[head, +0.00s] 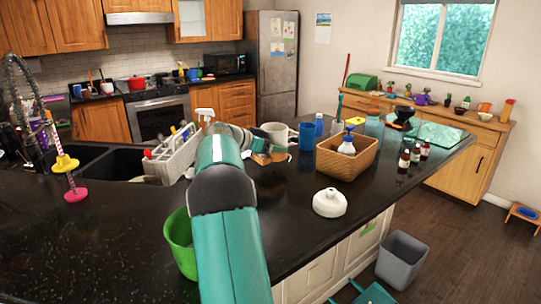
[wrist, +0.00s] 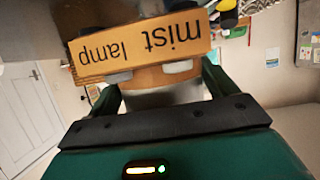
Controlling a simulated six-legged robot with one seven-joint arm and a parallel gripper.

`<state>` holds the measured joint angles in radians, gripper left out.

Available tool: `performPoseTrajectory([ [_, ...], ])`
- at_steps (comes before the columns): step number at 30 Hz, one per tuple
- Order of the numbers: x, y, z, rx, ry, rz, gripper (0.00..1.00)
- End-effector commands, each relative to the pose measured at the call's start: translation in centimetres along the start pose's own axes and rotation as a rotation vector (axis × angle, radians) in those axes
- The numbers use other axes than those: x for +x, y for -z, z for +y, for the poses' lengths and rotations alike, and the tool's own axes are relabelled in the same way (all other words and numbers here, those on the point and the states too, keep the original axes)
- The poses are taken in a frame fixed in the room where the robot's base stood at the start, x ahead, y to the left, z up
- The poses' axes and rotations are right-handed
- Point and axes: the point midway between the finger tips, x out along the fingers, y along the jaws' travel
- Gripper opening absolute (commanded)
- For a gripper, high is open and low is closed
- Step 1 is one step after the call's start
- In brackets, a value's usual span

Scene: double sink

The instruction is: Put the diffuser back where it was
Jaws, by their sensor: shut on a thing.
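My gripper (wrist: 160,85) is shut on a tan and white thing, which I take to be the diffuser (wrist: 160,97). A tan, box-like front lettered "mist lamp" (wrist: 140,48) shows upside down just past the fingers in the wrist view. I cannot tell whether it is one piece with the held body. In the head view my gripper (head: 262,150) is over the far part of the dark counter, with a tan part of the held thing (head: 264,158) showing. My arm hides much of it. A white domed piece with a short neck (head: 329,202) stands on the counter to the right.
A wicker basket (head: 347,159) with a pump bottle stands right of my gripper. A white mug (head: 279,133) and blue cup (head: 307,136) are behind. A white caddy (head: 172,156) is left by the sink, a green cup (head: 181,243) near my arm.

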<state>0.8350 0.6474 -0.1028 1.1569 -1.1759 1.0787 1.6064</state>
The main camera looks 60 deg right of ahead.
Motion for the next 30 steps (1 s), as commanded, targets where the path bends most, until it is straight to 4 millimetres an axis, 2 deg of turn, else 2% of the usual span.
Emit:
performPoseTrajectory([
  [5,0.9,-0.7,-0.8,0.001,0.0,0.002,0.48],
  [9,1.6,-2.6,-0.9,-0.002,0.0,0.001,0.48],
  [12,1.9,-3.3,-0.9,0.001,0.002,0.003,0.48],
  [23,2.0,-3.7,-0.9,0.001,0.002,0.003,0.48],
  [24,2.1,-3.8,-0.9,0.001,0.001,0.001,0.93],
  [25,2.1,-3.8,-0.9,0.001,0.001,0.001,0.99],
  [26,2.1,-3.8,-0.9,0.001,0.001,0.001,1.0],
  [30,2.1,-3.8,-0.9,0.001,0.001,0.001,1.0],
])
